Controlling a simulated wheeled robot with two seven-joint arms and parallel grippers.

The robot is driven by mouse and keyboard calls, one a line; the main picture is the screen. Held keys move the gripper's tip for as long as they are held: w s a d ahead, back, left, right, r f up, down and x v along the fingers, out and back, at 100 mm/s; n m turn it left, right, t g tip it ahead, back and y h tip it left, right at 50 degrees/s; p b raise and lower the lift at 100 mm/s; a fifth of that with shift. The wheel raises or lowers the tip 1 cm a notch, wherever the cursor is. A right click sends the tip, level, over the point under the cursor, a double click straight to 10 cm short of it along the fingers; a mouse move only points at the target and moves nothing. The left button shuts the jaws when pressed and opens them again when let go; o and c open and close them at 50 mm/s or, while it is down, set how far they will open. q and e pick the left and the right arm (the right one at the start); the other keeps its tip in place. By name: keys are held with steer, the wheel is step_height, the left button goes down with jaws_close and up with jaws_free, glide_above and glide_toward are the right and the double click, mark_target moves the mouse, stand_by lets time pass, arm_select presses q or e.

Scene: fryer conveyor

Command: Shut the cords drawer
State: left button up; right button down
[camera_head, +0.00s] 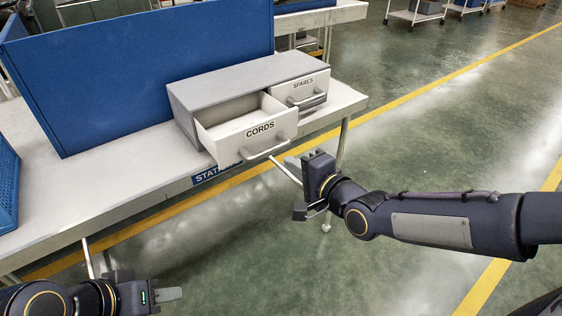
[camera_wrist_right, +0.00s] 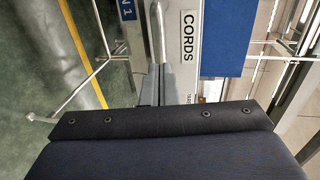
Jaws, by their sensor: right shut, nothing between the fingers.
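The cords drawer (camera_head: 228,141) is a white drawer with a CORDS label and a bar handle (camera_head: 265,150). It stands pulled out of the grey cabinet (camera_head: 232,79), with its empty-looking inside showing. In the right wrist view its labelled front (camera_wrist_right: 188,65) and handle (camera_wrist_right: 158,32) appear turned sideways. My right gripper (camera_head: 293,168) is shut and empty, just in front of and below the right end of the handle; I cannot tell whether it touches. My left gripper (camera_head: 168,295) is low at the left, away from the drawer; its opening is unclear.
The spares drawer (camera_head: 301,87) beside it looks shut. The cabinet stands on a pale table (camera_head: 110,190) near its front right edge. A tall blue panel (camera_head: 140,75) stands behind and left. A blue crate (camera_head: 7,185) is at the far left. Floor in front is clear.

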mark_target(273, 152)
steer(key=x, duration=0.5)
steer(key=shift+w+a, duration=0.1)
